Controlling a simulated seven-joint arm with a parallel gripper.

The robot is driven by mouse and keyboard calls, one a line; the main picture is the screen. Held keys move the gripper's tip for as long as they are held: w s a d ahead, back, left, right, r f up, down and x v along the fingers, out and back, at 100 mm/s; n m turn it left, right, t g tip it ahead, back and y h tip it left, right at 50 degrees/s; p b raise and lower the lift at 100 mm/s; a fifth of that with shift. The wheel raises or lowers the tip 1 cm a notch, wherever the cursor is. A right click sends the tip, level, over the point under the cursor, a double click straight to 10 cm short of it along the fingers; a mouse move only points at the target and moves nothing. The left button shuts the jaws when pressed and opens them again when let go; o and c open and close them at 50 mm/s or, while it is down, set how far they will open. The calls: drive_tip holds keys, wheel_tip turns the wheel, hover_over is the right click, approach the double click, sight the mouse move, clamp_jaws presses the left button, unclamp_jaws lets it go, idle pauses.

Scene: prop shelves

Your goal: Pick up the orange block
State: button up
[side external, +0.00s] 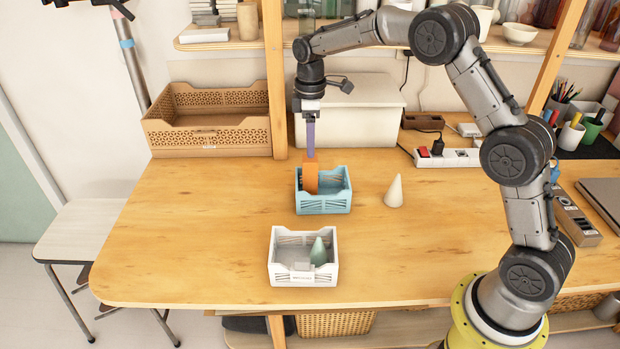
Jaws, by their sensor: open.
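The orange block (311,177) stands upright in the blue crate (325,205), toward its left side, with its top above the crate's rim. My gripper (310,150) points straight down over the block, its fingertips at or just above the block's top. The jaws are open, seen edge-on, so the gap between the fingers does not show. I cannot tell whether the fingers touch the block. The block's lower part is partly hidden inside the crate.
A white crate (303,280) with a green cone (318,252) stands in front. A white cone (395,191) stands to the right. A brown box (207,140), a wooden post (274,80) and a white bin (355,135) are behind. The table's left front is clear.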

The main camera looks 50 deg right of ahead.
sight(310, 174)
wheel_tip(310, 174, down, 11)
drive_tip(key=shift+w+r, duration=0.1)
drive_tip(key=shift+r, duration=0.1)
clamp_jaws()
idle(0.6)
